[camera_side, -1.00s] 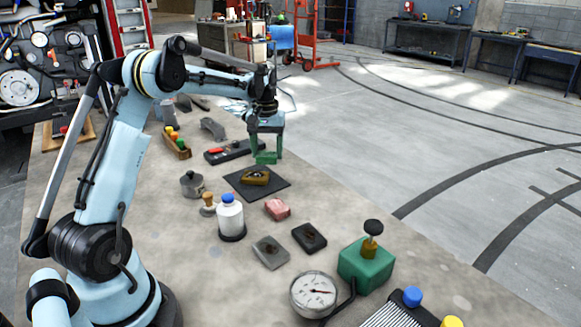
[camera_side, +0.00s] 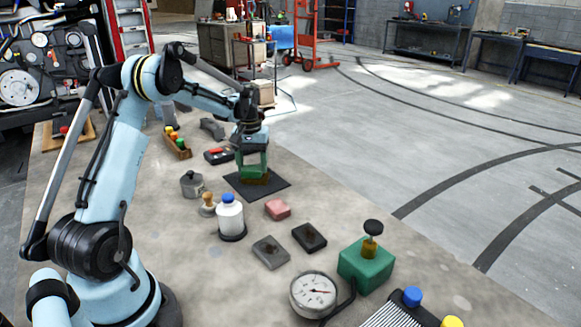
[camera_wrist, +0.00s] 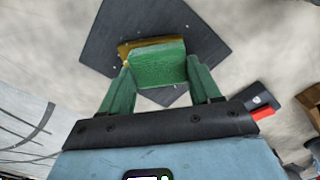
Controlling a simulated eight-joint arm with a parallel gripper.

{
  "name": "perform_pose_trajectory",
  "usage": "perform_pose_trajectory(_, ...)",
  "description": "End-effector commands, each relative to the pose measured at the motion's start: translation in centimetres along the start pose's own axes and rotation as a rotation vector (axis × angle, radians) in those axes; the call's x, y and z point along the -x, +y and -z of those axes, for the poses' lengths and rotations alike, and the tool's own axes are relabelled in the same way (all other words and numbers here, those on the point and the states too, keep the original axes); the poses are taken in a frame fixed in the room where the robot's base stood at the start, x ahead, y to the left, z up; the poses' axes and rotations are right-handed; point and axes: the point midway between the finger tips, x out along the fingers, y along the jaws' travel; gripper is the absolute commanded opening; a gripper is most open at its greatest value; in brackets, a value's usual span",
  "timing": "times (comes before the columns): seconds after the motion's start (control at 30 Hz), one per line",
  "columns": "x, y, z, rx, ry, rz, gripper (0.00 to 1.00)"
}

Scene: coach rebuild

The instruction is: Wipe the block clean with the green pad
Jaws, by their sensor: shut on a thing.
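My gripper (camera_side: 252,164) is shut on the green pad (camera_wrist: 158,66) and points down. The pad also shows between the fingers in the side view (camera_side: 253,172). Under the pad is the brown-yellow block (camera_side: 256,181), on a dark square mat (camera_side: 279,187). In the wrist view, the pad covers most of the block, and a strip of the block (camera_wrist: 127,48) shows past the pad's far and left edges. The pad is over the block and looks to be on it or very close. The block's top, with any dirt, is mostly hidden.
Near the mat stand a grey pot (camera_side: 191,185), a white bottle with a blue cap (camera_side: 230,218) and a pink block (camera_side: 277,209). Two dark flat blocks, a gauge (camera_side: 313,293) and a green box with a knob (camera_side: 366,265) lie nearer. A wooden tray (camera_side: 177,146) is behind.

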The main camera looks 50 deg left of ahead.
Motion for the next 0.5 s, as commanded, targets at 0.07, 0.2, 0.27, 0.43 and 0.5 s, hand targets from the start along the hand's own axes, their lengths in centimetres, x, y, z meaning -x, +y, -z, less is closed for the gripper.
perform_pose_trajectory(0.07, 0.0, -0.8, 0.1, 0.002, 0.0, 0.001, 0.34)
perform_pose_trajectory(0.2, 0.0, -2.1, 0.1, 0.003, 0.0, 0.001, 0.34)
perform_pose_trajectory(0.27, 0.0, -2.4, 0.1, 0.0, 0.001, 0.001, 0.34)
perform_pose_trajectory(0.43, 0.0, -0.5, 0.0, -0.004, 0.001, 0.001, 0.34)
perform_pose_trajectory(0.5, 0.0, 0.1, 0.0, -0.002, 0.001, 0.001, 0.34)
